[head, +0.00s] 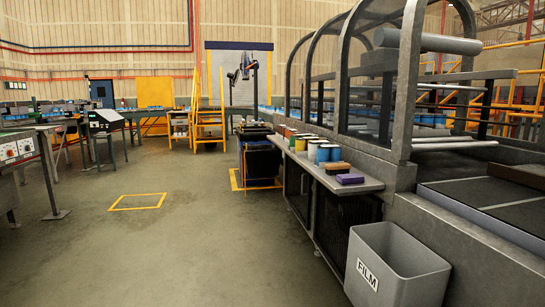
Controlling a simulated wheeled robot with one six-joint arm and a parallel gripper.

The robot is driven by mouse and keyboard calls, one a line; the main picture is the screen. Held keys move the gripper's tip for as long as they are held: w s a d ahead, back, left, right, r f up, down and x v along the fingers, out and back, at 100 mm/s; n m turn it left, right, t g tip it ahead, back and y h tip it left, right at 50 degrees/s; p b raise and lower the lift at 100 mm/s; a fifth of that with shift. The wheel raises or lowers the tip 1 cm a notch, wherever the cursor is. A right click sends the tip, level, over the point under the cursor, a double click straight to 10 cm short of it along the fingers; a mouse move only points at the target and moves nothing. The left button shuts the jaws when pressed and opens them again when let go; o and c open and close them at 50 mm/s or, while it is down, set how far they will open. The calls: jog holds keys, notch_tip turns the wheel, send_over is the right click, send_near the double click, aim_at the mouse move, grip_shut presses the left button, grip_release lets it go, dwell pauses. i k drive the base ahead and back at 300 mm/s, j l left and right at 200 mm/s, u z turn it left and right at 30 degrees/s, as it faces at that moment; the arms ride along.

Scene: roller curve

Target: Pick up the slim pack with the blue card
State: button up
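I cannot pick out a slim pack with a blue card in the head view. A grey side shelf (366,185) on the machine at the right holds a row of small goods. A flat purple pack (350,179) lies at its near end, with a brown pack (337,168) just behind it. Several coloured cylindrical goods, including a blue one (323,154), stand farther back along the shelf. Small items on the dark stand (260,160) beyond are too small to tell. I do not see my gripper.
A grey bin marked FILM (395,268) stands at the front right, below the shelf. A control console (106,122) and benches line the left. Yellow steps (207,125) stand at the back. The floor (160,245) is open, with a yellow marked square (138,208).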

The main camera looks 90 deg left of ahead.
aim_at(326, 154)
jog(key=u, duration=2.65)
jog(key=i+j, duration=0.2)
jog(key=i, duration=0.25)
jog(key=i+j+z, duration=0.15)
jog(key=i, duration=0.3)
